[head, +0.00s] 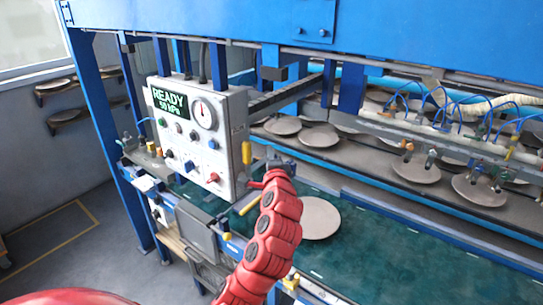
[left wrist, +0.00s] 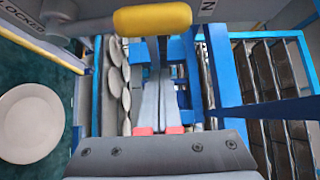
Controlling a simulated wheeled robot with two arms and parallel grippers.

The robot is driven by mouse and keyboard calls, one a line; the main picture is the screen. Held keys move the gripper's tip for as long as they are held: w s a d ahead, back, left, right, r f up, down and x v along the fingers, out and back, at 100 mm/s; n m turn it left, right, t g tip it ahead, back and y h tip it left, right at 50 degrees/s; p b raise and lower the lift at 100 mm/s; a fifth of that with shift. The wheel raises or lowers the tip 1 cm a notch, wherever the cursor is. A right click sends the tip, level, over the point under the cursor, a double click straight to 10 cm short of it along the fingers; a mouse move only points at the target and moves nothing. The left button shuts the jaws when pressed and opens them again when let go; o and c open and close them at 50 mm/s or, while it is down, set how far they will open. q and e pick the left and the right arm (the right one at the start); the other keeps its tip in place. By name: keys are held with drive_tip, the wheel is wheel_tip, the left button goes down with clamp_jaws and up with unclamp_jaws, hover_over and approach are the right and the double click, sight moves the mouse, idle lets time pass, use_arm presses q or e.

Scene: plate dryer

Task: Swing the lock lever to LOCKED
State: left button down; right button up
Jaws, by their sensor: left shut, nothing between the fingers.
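The control panel (head: 197,135) is a white box with a green "READY 50 kPa" display, a gauge and several knobs. The lock lever's yellow handle (head: 247,153) shows at its right side. In the left wrist view the yellow handle (left wrist: 152,18) crosses the top on a grey arm. A "LOCKED" label (left wrist: 38,17) is partly visible at upper left, and a cut-off label ending in "N" lies right of the handle. My left gripper (head: 277,164) is shut and empty beside the panel. Its fingertips (left wrist: 160,78) point toward the handle; I cannot tell whether they touch it. My right gripper is out of view.
A round plate (head: 320,218) lies on the green belt (head: 385,245) right of my left arm. Several more plates stand on racks behind. A blue post (head: 108,150) stands left of the panel, and a blue beam (head: 330,25) runs overhead.

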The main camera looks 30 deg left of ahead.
sight(245, 163)
use_arm(q)
drive_tip(key=s+a+p, duration=0.2)
drive_tip(key=shift+s+a+p, duration=0.3)
drive_tip(key=shift+p, duration=0.05)
drive_tip(key=shift+f, duration=0.1)
